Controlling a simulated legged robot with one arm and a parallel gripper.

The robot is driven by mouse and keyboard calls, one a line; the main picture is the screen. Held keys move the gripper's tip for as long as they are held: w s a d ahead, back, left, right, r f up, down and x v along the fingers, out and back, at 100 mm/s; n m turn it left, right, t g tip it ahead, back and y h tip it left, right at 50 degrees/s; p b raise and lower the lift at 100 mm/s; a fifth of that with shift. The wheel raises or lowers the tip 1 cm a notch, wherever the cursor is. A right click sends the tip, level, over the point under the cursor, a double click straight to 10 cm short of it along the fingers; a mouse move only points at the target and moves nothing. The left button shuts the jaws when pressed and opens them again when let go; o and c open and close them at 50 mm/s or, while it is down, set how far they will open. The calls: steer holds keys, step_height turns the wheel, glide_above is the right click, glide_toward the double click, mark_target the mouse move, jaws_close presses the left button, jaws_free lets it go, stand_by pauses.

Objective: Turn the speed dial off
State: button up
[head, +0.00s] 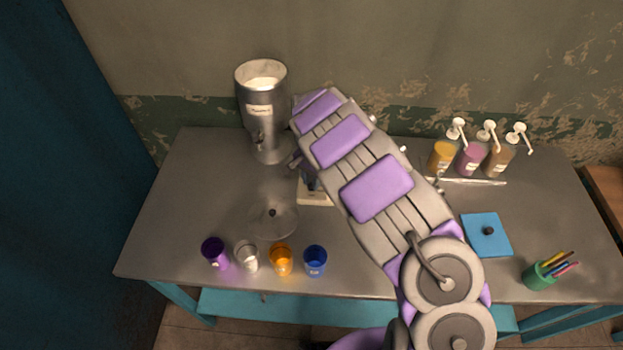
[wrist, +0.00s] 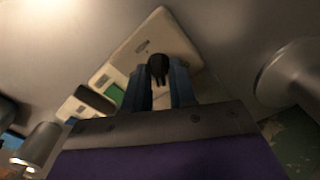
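The appliance (head: 315,197) is pale, with a light base, and stands on the table mostly hidden behind my arm in the head view. In the wrist view its pale panel (wrist: 145,38) fills the upper middle, tilted. A black knob, which looks like the speed dial (wrist: 158,66), shows on or in front of that panel. My gripper (wrist: 160,88) has two blue-grey fingers standing apart, one on each side of the black knob. I cannot tell whether they touch it.
A tall metal dispenser (head: 262,112) stands left of the appliance. Several cups, including a blue cup (head: 315,261), line the front edge near a round metal lid (head: 273,217).

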jaws_close()
steer(key=shift+r+n+p, duration=0.1)
steer(key=shift+n+p, duration=2.3)
steer(key=shift+n, duration=0.6)
steer(key=shift+o, duration=1.3)
jaws_free()
